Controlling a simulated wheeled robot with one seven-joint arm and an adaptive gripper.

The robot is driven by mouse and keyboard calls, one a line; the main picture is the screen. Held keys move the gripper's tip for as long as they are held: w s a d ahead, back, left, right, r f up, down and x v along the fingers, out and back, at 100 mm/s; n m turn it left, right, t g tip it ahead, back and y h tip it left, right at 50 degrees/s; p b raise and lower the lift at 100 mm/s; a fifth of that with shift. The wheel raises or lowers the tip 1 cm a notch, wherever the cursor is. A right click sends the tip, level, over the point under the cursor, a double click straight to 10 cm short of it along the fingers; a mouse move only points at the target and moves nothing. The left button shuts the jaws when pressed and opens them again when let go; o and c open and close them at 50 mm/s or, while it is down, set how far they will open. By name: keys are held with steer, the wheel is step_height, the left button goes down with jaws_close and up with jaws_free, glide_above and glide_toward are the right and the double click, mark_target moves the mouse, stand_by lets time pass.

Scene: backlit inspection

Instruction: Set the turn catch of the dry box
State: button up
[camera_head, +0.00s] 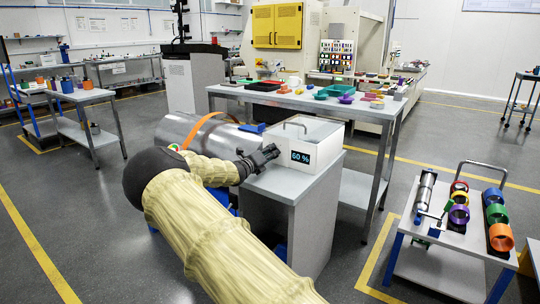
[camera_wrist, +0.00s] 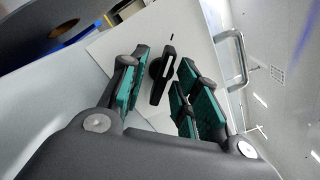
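The dry box (camera_head: 318,160) is a pale box with a handle (camera_head: 295,126) on its lid and a dark display reading 60 %. It stands on a grey cabinet. My gripper (camera_head: 268,153) is at its left side. In the wrist view, the black turn catch (camera_wrist: 161,76) is an elongated knob on a pale plate, slightly tilted from upright in the picture. A short black mark (camera_wrist: 176,43) is beyond its upper end. My gripper (camera_wrist: 160,68) is open, with green-padded fingers on both sides of the catch and visible gaps. The catch is hidden in the head view.
A large metal cylinder (camera_head: 190,130) with an orange band lies behind my arm. A workbench (camera_head: 222,91) with trays and small parts stands behind the box. A cart (camera_head: 465,240) with coloured rings is at the right. Grey floor lies between.

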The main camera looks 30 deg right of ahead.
steer(key=shift+d+r, duration=0.1)
jaws_close()
